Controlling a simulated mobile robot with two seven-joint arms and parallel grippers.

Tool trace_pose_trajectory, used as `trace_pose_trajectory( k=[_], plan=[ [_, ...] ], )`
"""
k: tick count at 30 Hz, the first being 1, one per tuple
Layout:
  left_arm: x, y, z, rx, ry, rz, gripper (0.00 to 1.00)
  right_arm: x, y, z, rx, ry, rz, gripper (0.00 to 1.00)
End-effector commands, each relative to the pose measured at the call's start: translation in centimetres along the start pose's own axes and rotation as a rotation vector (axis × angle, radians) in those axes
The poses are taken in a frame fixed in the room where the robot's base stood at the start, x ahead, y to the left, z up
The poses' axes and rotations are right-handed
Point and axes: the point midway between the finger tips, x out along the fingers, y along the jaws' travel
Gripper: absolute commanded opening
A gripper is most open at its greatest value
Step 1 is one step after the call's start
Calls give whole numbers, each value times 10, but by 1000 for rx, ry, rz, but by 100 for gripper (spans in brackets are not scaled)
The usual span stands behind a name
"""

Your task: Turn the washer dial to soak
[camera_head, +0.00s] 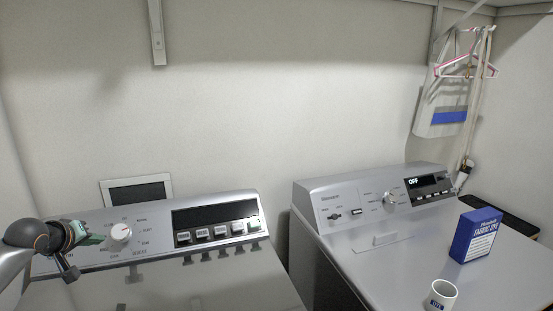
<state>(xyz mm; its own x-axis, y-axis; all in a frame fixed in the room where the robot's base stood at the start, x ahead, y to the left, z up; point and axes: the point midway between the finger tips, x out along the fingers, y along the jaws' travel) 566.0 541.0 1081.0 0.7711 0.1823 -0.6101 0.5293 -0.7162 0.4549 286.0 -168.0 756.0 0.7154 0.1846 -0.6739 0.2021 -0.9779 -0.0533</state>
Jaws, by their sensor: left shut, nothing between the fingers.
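The washer (150,282) stands at the lower left with a sloped grey control panel. Its dial (121,232) is a round white knob with a red mark near its upper right, and printed settings surround it. The settings are too small to read surely. My left gripper (101,240) comes in from the left edge, shut and empty, with its greenish fingertips just left of the dial. I cannot tell whether the tips touch the knob. My right gripper is not in view.
A row of buttons sits below the washer's dark display (214,213). A second machine (345,240) stands to the right, its display reading OFF. On it are a blue box (475,236) and a white cup (441,295). Hangers (468,66) hang at the upper right.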

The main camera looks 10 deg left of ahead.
Motion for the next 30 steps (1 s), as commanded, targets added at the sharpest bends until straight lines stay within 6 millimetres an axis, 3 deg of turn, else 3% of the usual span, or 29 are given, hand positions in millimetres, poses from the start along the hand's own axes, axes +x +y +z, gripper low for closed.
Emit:
trace_pose_trajectory(
  k=[21,30],
  plan=[
    [-4,1,5,1062,45,161,0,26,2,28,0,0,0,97],
    [-7,4,5,1375,102,204,0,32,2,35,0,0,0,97]
  ],
)
